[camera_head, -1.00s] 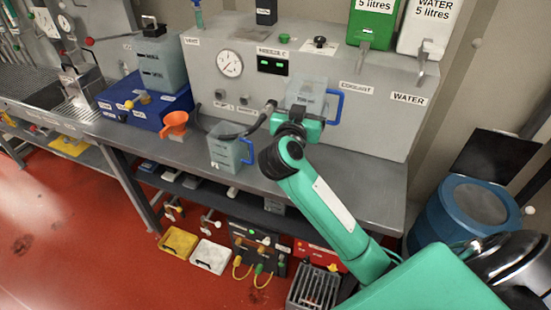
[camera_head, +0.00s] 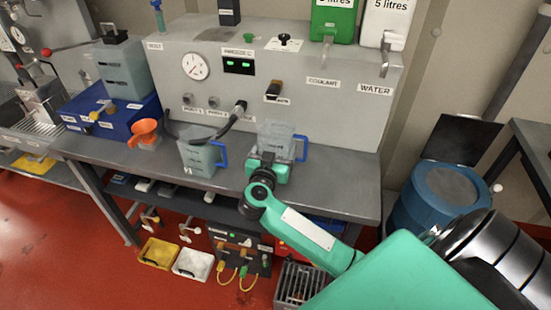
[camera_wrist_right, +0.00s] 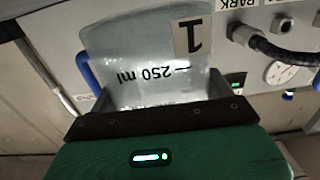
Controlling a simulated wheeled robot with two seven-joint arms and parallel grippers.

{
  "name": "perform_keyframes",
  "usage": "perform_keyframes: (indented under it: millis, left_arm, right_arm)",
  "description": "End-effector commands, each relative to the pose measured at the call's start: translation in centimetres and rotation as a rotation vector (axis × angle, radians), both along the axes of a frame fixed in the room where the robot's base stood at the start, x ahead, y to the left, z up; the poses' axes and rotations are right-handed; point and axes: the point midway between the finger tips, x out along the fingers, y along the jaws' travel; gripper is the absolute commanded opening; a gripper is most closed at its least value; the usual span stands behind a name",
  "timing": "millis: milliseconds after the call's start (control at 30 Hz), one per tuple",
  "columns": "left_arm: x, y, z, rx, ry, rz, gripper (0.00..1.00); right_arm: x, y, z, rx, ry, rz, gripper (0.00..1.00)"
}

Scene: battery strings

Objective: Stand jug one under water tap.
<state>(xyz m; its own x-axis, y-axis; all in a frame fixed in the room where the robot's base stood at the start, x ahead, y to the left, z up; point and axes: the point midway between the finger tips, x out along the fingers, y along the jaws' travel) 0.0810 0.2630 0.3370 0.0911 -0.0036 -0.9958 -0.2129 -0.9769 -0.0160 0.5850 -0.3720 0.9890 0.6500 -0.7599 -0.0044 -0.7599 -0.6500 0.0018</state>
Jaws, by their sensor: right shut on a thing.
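Jug one (camera_head: 277,139) is a clear jug with a blue handle on its right side in the head view. My right gripper (camera_head: 267,167) is shut on it from the front. In the right wrist view the jug (camera_wrist_right: 150,65) shows a "1" label and a 250 ml mark, between the jaws (camera_wrist_right: 160,105). The jug looks upright, low over or on the bench; I cannot tell whether it touches. The water tap (camera_head: 386,66) hangs below a white 5 litres container, above the WATER label, right of and higher than the jug. My left gripper is not in view.
A second jug with a blue handle (camera_head: 197,157) stands left of jug one. An orange funnel (camera_head: 145,132) and a blue box (camera_head: 110,115) are further left. The bench (camera_head: 345,190) is clear right of jug one, below the WATER label.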

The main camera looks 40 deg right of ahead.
Motion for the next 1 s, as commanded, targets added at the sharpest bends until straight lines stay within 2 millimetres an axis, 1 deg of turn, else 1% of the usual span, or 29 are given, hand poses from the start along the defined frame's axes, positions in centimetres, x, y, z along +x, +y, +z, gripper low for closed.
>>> perform_keyframes:
  millis: [33, 100, 233, 633, 667, 700, 733, 1000]
  left_arm:
    - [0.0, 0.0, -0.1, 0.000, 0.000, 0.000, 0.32]
    - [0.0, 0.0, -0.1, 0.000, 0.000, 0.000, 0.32]
    - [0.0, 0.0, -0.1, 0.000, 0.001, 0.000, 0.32]
    - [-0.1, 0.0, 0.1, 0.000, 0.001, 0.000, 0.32]
    - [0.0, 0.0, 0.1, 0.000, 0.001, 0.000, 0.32]
    - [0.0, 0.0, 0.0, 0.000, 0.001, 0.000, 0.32]
    - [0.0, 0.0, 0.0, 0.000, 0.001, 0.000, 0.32]
    - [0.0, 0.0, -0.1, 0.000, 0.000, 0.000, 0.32]
  right_arm:
    - [0.0, 0.0, -0.9, -0.002, 0.004, 0.000, 0.45]
    - [0.0, -0.1, -2.0, -0.003, 0.004, -0.001, 0.45]
    - [0.0, 0.0, -3.4, -0.003, 0.003, 0.000, 0.45]
    - [0.0, 0.0, -3.8, -0.001, 0.001, -0.001, 0.45]
    - [0.0, 0.0, -3.8, 0.000, 0.000, -0.001, 0.85]
    - [0.0, 0.0, -3.8, 0.000, 0.000, -0.001, 0.93]
    - [0.0, 0.0, -3.8, 0.000, 0.000, -0.001, 0.99]
    - [0.0, 0.0, -3.7, -0.001, -0.001, 0.000, 1.00]
